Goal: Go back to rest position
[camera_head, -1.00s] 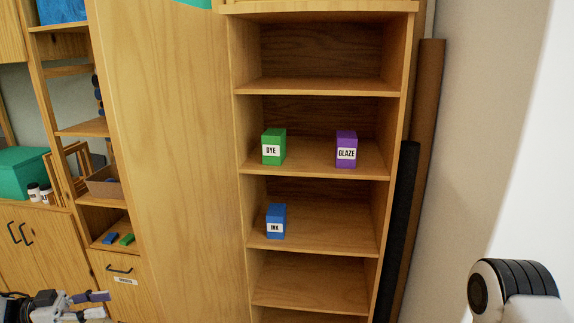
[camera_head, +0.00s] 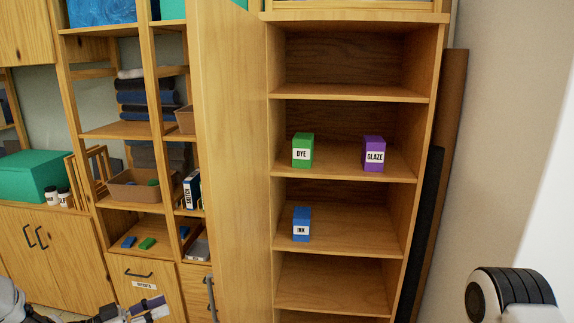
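My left gripper (camera_head: 150,310) is low at the left edge of the head view, in front of the drawers. Its two fingers look apart with nothing between them. My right arm shows only as a white and black joint at the lower right; its gripper is out of view. In the open cabinet (camera_head: 349,97), a green DYE box (camera_head: 303,150) and a purple GLAZE box (camera_head: 374,154) stand upright on one shelf. A blue INK box (camera_head: 301,224) stands on the shelf below. No gripper is near the boxes.
The cabinet's wooden door (camera_head: 228,160) stands open on the left. Beyond it, shelves hold folded cloth (camera_head: 146,100), a brown tray (camera_head: 135,188) and a SKETCH box (camera_head: 192,190). A teal box (camera_head: 30,176) sits farther left. Dark and brown rolls (camera_head: 422,230) lean by the right wall.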

